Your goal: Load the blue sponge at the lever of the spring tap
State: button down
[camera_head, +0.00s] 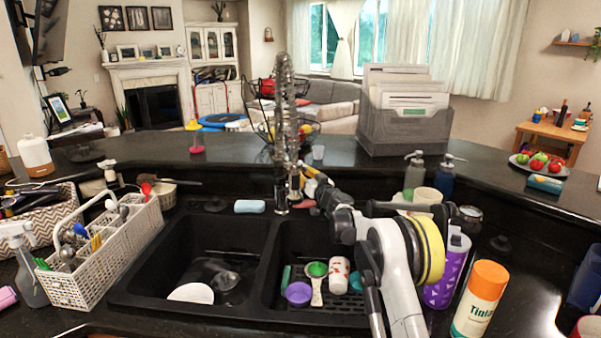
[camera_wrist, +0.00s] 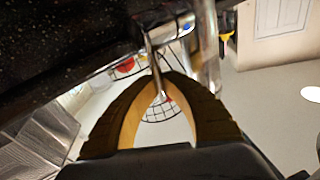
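A light blue sponge (camera_head: 249,206) lies flat on the back rim of the sink, left of the tap. The spring tap (camera_head: 285,120) stands upright behind the divider between the basins; it also shows in the wrist view (camera_wrist: 207,50). My gripper (camera_head: 306,168) is at the right side of the tap, above the sink rim. In the wrist view my gripper (camera_wrist: 170,76) has its curved fingertips together around a thin metal lever (camera_wrist: 152,48), whose end shows between the fingers. The sponge is apart from my gripper and does not show in the wrist view.
The left basin holds a white bowl (camera_head: 191,293). The right basin holds a purple cup (camera_head: 298,293), a green scoop (camera_head: 317,270) and a white cup (camera_head: 339,274). A white caddy (camera_head: 90,265) stands left; soap bottles (camera_head: 414,172) and an orange-capped container (camera_head: 480,300) stand right.

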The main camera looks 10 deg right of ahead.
jog(key=shift+s+a+n+t+y+b, duration=0.1)
jog(key=shift+s+n+t+y+b, duration=0.3)
jog(key=shift+s+n+t, duration=0.15)
jog(key=shift+w, duration=0.1)
jog(key=c, duration=1.5)
grip_release()
jog(key=v, duration=1.2)
jog(key=shift+f, duration=0.1)
